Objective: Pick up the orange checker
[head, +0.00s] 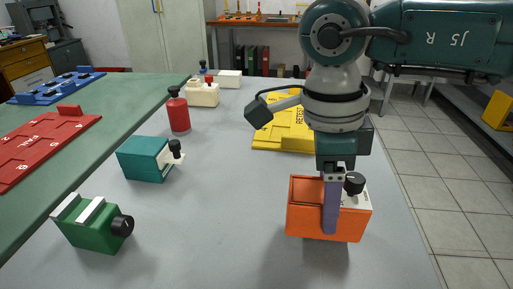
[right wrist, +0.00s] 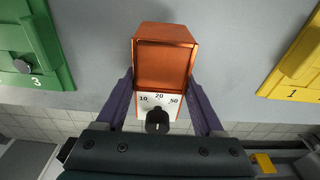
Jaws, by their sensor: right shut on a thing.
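The orange checker (head: 304,210) is a small orange box with a white dial face and a black knob. It stands on the grey table at the right in the head view. My right gripper (head: 331,222) reaches down over it and is shut on it. In the right wrist view the checker (right wrist: 166,62) sits between the two purple fingers of the gripper (right wrist: 160,95), its dial marked 10, 20, 50 toward the palm. Whether it is clear of the table cannot be told. My left gripper is not in view.
On the grey table (head: 220,230) are a green box (head: 90,225), a teal box (head: 145,158), a red bottle (head: 179,114) and a yellow tray (head: 275,138) behind my right arm. A red tray (head: 45,150) and a blue tray (head: 50,90) lie on the green mat at left.

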